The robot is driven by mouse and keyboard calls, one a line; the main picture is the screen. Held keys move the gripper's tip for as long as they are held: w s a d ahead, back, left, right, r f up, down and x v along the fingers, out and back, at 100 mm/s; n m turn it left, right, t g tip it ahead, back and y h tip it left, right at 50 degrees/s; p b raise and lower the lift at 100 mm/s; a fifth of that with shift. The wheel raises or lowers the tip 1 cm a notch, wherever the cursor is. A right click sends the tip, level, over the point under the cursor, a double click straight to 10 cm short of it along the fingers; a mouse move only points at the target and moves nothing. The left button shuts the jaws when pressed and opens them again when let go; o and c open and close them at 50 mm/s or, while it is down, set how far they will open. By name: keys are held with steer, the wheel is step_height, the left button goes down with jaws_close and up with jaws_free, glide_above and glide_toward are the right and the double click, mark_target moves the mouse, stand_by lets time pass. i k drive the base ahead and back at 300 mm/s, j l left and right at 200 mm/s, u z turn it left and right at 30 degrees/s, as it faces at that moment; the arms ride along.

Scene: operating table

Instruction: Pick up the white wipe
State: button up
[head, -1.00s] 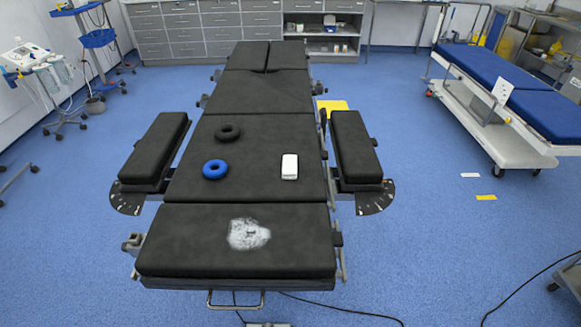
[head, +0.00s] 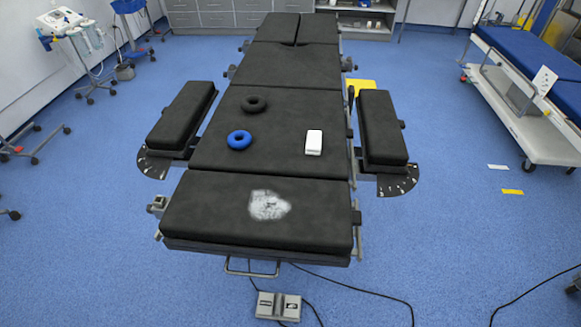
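A small white block-like object (head: 314,143), which may be the white wipe, lies on the right side of the black operating table's (head: 215,155) middle section. A ragged white patch (head: 268,205) lies on the near section; I cannot tell whether it is a cloth or a smear. My gripper is not in view.
A blue ring (head: 229,141) and a black ring (head: 244,104) lie left of the white object. Padded armrests (head: 385,128) stick out on both sides. A grey foot pedal (head: 277,306) and cables lie on the floor before the table. A blue-topped trolley (head: 545,75) stands right.

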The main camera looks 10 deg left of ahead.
mark_target(313, 140)
steer(key=u, duration=0.45)
steer(key=i+l+u, duration=0.15)
steer(key=u, duration=0.3)
steer(key=l+u, duration=0.1)
steer(key=u, duration=0.35)
steer(key=i+l+u, duration=0.2)
steer(key=l+u, duration=0.25)
steer(key=l, duration=0.55)
steer(key=l+u, duration=0.45)
steer(key=l, duration=1.25)
steer(key=i, duration=0.05)
